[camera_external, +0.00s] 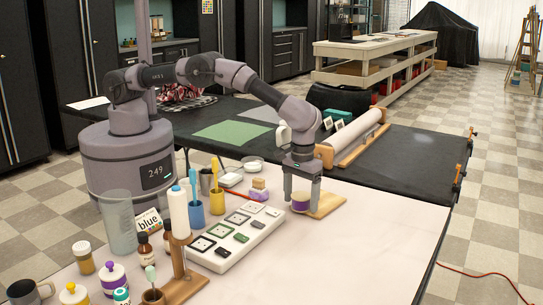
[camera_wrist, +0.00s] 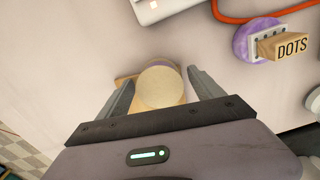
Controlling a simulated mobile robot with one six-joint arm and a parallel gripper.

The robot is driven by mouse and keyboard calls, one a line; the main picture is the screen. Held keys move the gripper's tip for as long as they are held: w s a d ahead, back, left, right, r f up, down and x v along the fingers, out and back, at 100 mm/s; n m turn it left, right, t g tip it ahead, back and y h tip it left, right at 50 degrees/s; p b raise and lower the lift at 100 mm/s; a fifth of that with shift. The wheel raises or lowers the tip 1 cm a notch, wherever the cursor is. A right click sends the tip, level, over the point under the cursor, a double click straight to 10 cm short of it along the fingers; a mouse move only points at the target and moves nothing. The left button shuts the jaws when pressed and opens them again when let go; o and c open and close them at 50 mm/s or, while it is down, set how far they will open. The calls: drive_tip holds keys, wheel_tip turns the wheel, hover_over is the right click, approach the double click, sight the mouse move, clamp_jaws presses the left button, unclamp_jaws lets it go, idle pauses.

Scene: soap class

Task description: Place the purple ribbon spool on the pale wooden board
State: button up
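The purple ribbon spool (camera_external: 300,203) stands upright at the left end of the pale wooden board (camera_external: 327,205). In the wrist view the spool's pale round top (camera_wrist: 161,87) shows between my fingers, with bits of the board (camera_wrist: 124,80) around it. My gripper (camera_external: 302,198) points down around the spool, one finger on each side. In the wrist view my gripper (camera_wrist: 162,80) looks open, with narrow gaps beside the spool. The exact contact between spool and board is partly hidden by the fingers.
A white tray of square pads (camera_external: 237,236) lies left of the board. Bottles, brush cups and a clear cylinder (camera_external: 118,222) crowd the left. The pale tabletop (camera_external: 350,255) is clear at front right.

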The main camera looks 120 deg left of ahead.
wheel_tip(320, 180, up, 12)
drive_tip(key=p, duration=0.5)
wheel_tip(320, 180, up, 15)
drive_tip(key=m+t, duration=0.1)
drive_tip(key=m, duration=0.4)
hover_over(301, 196)
drive_tip(key=s+d, duration=0.2)
drive_tip(key=s, duration=0.3)
drive_tip(key=s+d+r+m+t+y, duration=0.1)
drive_tip(key=s+r+m, duration=0.1)
drive_tip(key=s+r, duration=0.35)
drive_tip(key=s+d+r+m+t, duration=0.2)
drive_tip(key=s+r+m, duration=0.5)
drive_tip(key=s, duration=0.7)
drive_tip(key=s+d+f+m+t+y, duration=0.1)
drive_tip(key=s+f+m, duration=0.2)
drive_tip(key=s, duration=1.3)
drive_tip(key=m, duration=0.3)
drive_tip(key=shift+f+m+t, duration=0.2)
drive_tip(key=shift+m+t, duration=0.1)
drive_tip(key=shift+t, duration=0.1)
drive_tip(key=shift+w, duration=0.1)
